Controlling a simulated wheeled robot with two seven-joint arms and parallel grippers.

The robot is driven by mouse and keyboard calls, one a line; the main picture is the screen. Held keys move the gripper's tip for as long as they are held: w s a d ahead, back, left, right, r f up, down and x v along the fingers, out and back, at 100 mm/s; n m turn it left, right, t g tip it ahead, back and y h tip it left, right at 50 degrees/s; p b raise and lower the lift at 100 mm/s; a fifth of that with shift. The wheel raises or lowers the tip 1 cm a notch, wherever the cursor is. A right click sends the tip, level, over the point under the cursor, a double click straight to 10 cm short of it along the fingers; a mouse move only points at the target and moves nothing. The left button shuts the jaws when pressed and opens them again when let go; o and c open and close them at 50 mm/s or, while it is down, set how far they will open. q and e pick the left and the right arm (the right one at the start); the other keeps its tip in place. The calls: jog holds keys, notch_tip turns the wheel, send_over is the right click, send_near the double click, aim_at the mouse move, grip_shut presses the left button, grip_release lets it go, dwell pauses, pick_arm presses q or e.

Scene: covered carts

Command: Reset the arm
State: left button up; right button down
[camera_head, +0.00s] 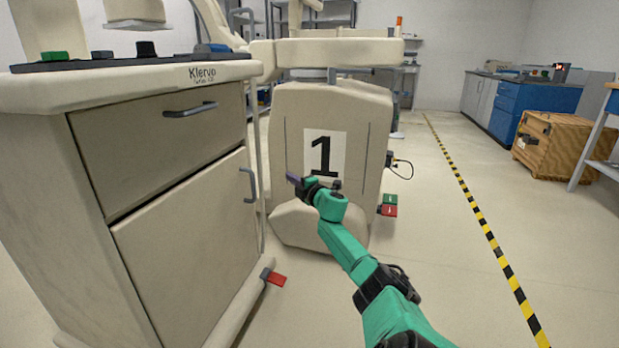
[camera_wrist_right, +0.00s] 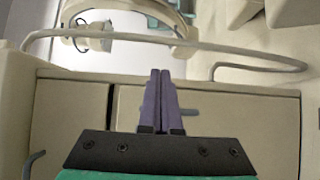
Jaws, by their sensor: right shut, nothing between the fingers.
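My right arm, green with black joints, reaches in from the lower right of the head view. My right gripper (camera_head: 294,179) is held in the air in front of the beige machine (camera_head: 283,150) marked with a black 1. Its purple fingers are together with nothing between them. The closed fingers also show in the right wrist view (camera_wrist_right: 160,100), against the beige cart front. I cannot tell whether the gripper touches anything. My left gripper is not in view.
A beige cart (camera_head: 160,140) with a drawer and a door stands close on the left. Its red pedal (camera_head: 277,280) is near the floor. Green (camera_head: 390,199) and red (camera_head: 389,211) pedals sit beside the machine. A wooden crate (camera_head: 559,145) stands at right. The floor around the yellow-black tape (camera_head: 480,215) is clear.

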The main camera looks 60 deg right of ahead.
pick_arm(q)
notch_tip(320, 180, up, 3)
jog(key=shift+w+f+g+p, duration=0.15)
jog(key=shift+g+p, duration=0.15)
jog(key=shift+p, duration=0.45)
pick_arm(e)
jog(key=s, duration=0.2)
jog(key=s+d, duration=0.1)
jog(key=s, duration=0.2)
jog(key=shift+s+d+r, duration=0.15)
jog(key=shift+s+d, duration=0.1)
jog(key=shift+s, duration=0.05)
